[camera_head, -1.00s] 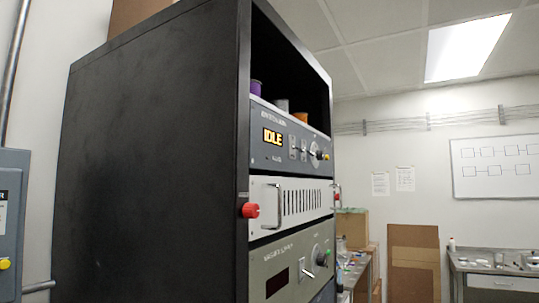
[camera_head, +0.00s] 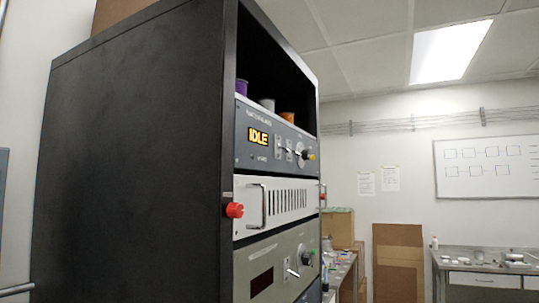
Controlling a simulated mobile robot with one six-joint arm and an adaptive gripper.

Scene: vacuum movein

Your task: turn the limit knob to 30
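A tall black rack (camera_head: 135,150) stands close in front of me, its side wall filling the left half of the head view. Its front faces right and shows at a steep angle. The upper grey panel (camera_head: 246,152) has a lit yellow display reading IDLE (camera_head: 258,140), small switches and a round pale knob (camera_head: 300,151). The lower grey-green panel (camera_head: 277,254) has a dark display (camera_head: 262,282), a silver lever and a dark knob (camera_head: 308,258) with a green part. The labels are too small to read, so I cannot tell which is the limit knob. My gripper is not in view.
A red knob (camera_head: 235,210) juts from the rack's front edge, beside a white vented panel with handles (camera_head: 287,205). Several coloured cups stand in the open top bay. Cardboard boxes (camera_head: 398,255), a bench (camera_head: 485,262) and a whiteboard (camera_head: 488,166) are farther back right.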

